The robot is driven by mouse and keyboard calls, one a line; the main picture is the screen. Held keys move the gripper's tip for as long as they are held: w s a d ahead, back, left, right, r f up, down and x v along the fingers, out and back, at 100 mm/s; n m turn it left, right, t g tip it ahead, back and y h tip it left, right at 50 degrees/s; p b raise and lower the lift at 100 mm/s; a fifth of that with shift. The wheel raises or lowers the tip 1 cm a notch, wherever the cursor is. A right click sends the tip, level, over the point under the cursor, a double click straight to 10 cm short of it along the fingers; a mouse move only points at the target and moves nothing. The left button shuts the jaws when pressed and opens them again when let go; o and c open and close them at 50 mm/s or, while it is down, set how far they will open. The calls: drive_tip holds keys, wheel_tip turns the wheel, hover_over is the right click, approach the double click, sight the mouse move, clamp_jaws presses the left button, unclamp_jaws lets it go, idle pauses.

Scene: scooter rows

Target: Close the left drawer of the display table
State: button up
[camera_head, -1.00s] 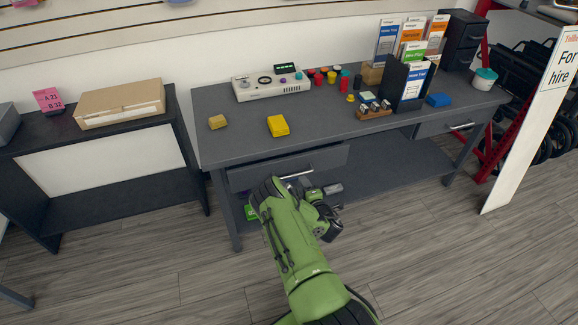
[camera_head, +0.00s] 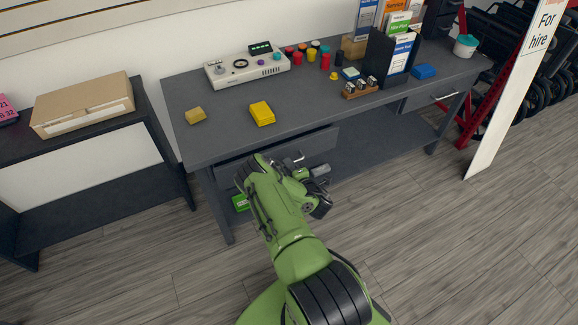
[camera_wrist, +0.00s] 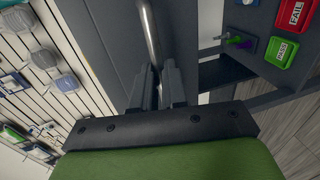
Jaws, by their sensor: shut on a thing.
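The grey display table (camera_head: 225,133) stands against the wall. Its left drawer (camera_head: 320,143) sits under the left part of the top, and its front seems to stand a little forward of the table edge. My gripper (camera_head: 292,165) is at this drawer's front, mostly hidden behind my green arm in the head view. In the wrist view my gripper (camera_wrist: 157,88) has both fingers closed about the metal bar handle (camera_wrist: 151,35) of the drawer front (camera_wrist: 95,45). The drawer's inside is hidden in the head view.
The right drawer (camera_head: 420,100) looks shut. A yellow box (camera_head: 262,113), a wooden block (camera_head: 196,115) and a control panel (camera_head: 247,68) stand on the top. A green box (camera_head: 241,202) is low under the left drawer. The floor in front is clear.

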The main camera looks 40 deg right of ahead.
sight(283, 157)
clamp_jaws()
drive_tip(key=x, duration=0.2)
drive_tip(key=r+b+x, duration=0.1)
drive_tip(key=x, duration=0.1)
drive_tip(key=shift+w+f, duration=0.1)
drive_tip(key=shift+f, duration=0.05)
drive_tip(key=o, duration=0.7)
unclamp_jaws()
drive_tip(key=shift+w, duration=0.15)
